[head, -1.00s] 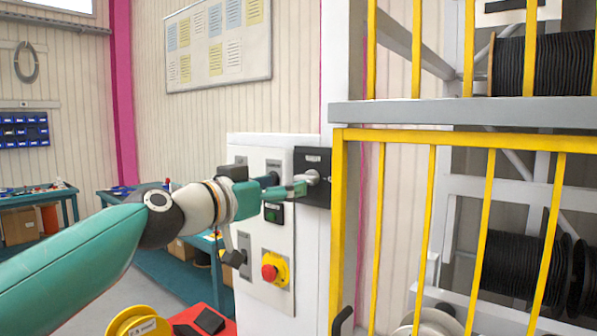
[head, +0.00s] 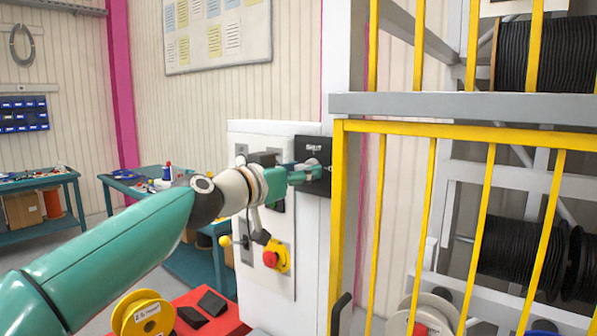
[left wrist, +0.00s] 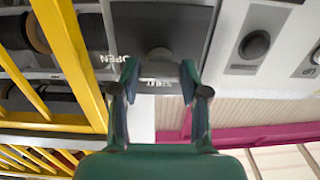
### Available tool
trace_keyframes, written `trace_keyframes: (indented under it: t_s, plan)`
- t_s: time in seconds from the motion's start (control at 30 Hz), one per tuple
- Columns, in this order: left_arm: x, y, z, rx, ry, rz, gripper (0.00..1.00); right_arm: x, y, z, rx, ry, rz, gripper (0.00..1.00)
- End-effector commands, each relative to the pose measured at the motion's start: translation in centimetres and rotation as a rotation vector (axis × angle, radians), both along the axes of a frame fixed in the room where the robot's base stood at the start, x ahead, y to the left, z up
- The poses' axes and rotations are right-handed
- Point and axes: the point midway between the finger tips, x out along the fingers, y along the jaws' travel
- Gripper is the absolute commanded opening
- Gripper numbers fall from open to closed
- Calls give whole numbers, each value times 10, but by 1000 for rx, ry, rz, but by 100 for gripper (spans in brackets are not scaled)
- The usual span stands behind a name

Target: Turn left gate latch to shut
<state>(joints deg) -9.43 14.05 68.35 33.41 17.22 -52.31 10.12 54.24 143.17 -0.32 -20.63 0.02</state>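The left gate latch is a black plate (head: 313,150) with a SHUT label at its top, fixed beside the yellow gate. In the left wrist view its grey knob (left wrist: 160,55) shows between my fingers, with OPEN lettering on the left and upside-down SHUT lettering below the knob. My left gripper (head: 313,174) is at the plate. Its two fingers (left wrist: 158,82) are apart, one on either side of the knob, with visible gaps; I cannot tell whether either touches it. The latch handle is partly hidden by the gripper in the head view. My right gripper is not in view.
A white control cabinet (head: 262,150) carries a red stop button (head: 270,260) and a yellow-tipped lever (head: 225,242) below my left wrist. Yellow gate bars (head: 378,230) and a grey beam (head: 460,106) stand to the right. A yellow reel (head: 143,318) sits low in front.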

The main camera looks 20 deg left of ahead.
Motion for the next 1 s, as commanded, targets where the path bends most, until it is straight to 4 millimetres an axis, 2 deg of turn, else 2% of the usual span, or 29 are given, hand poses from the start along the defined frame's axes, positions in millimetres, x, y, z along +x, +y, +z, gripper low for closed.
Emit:
trace_keyframes:
  t_s: [0.03, 0.1, 0.47, 0.67, 1.0]
  plan:
    - [0, 1, 0, 0, -1, 1, 17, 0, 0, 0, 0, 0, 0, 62]
    - [0, 1, 0, 0, -1, 2, 10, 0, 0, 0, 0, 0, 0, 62]
    - [0, 1, 0, -57, 20, 2, 10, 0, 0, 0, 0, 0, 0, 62]
    - [0, 1, 1, -167, 59, 1, 10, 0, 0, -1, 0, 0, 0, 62]
    - [0, 2, 2, -452, 161, 3, 10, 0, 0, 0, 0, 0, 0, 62]
